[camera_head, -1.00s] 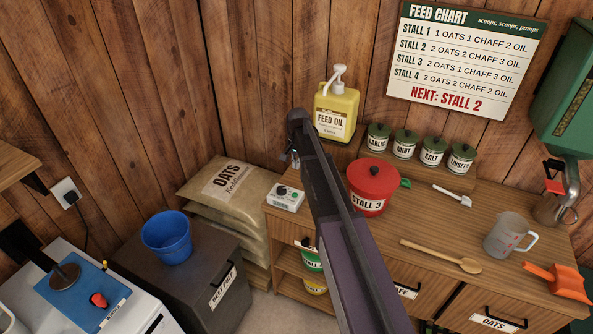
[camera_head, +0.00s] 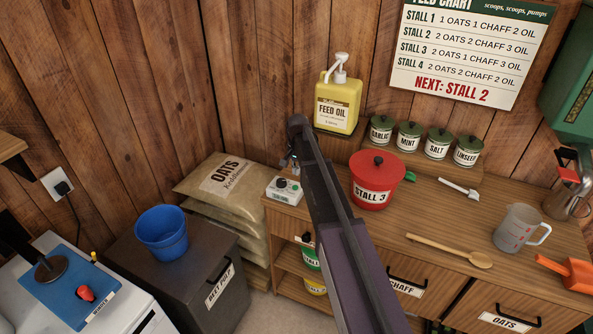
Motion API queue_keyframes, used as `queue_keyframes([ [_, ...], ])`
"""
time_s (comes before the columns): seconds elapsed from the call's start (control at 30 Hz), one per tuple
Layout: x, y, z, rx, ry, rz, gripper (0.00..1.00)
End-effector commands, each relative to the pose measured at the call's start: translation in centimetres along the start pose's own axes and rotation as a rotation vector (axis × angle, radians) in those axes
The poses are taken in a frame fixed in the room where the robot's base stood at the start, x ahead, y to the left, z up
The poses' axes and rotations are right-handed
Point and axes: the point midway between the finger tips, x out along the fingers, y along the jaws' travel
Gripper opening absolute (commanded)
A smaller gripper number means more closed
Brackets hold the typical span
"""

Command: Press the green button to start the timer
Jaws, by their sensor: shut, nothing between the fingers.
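The timer is a small white box (camera_head: 284,191) on the left end of the wooden counter. A small dark green button (camera_head: 281,183) shows on its top, with a lighter round part beside it. My gripper (camera_head: 288,163) is at the end of my dark arm, which reaches up through the middle of the view. It is small here, seen almost edge-on, and shut with nothing in it. In the picture its tips are just above the timer; the exact gap in height and depth cannot be told.
A yellow feed oil pump bottle (camera_head: 338,103) stands behind, right of my gripper. A red Stall 3 pot (camera_head: 374,190) stands right of my arm. Oats sacks (camera_head: 222,185) and a blue bucket (camera_head: 162,232) are left. A wooden spoon (camera_head: 450,250) lies on the counter.

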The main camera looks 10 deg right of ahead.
Motion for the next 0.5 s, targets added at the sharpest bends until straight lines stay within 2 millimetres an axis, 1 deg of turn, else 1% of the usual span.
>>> queue_keyframes([
  [0.03, 0.8, 0.0, 0.0, 0.000, 0.000, 0.000, 0.00],
  [0.5, 4.4, 0.0, 0.0, 0.001, 0.000, 0.000, 0.00],
])
